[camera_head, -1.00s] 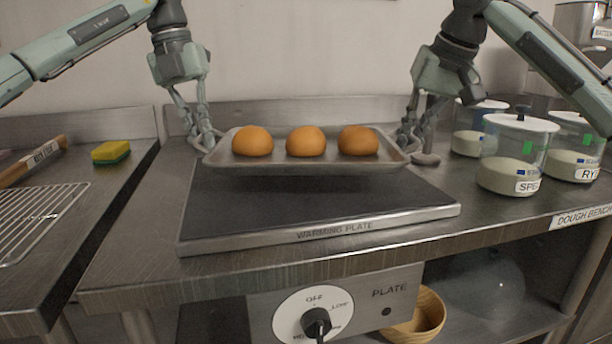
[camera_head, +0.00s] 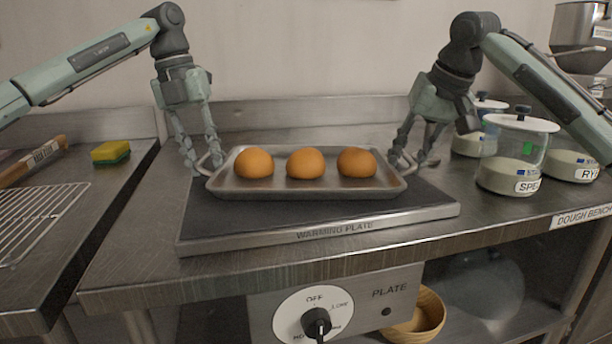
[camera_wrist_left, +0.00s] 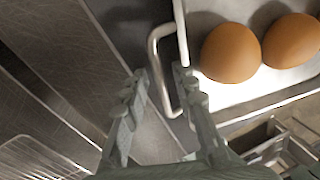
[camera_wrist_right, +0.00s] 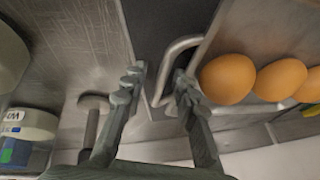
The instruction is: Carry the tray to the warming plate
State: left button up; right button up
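The grey metal tray (camera_head: 300,189) with three brown buns (camera_head: 305,163) lies level on the dark warming plate (camera_head: 225,212) and appears to rest on it. My left gripper (camera_head: 199,160) is at the tray's left end. Its fingers stand apart on either side of the wire handle (camera_wrist_left: 158,62), with a gap, in the left wrist view. My right gripper (camera_head: 413,156) is at the tray's right end. Its fingers are also apart, with the right handle (camera_wrist_right: 168,65) between them in the right wrist view.
Lidded glass jars (camera_head: 512,160) stand right of the plate. A yellow-green sponge (camera_head: 111,153), a rolling pin (camera_head: 35,160) and a wire rack (camera_head: 35,215) lie on the left counter. A control knob (camera_head: 316,320) is below the plate, and a wooden bowl (camera_head: 428,318) is on the lower shelf.

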pick_arm(q)
jog(key=shift+r, duration=0.1)
dwell(0.3)
notch_tip(320, 180, up, 8)
jog(key=a, duration=0.1)
jog(key=shift+a, duration=0.25)
pick_arm(e)
jog(key=v, duration=1.2)
pick_arm(q)
jog(key=shift+s+f, duration=0.1)
jog(key=shift+f, duration=0.1)
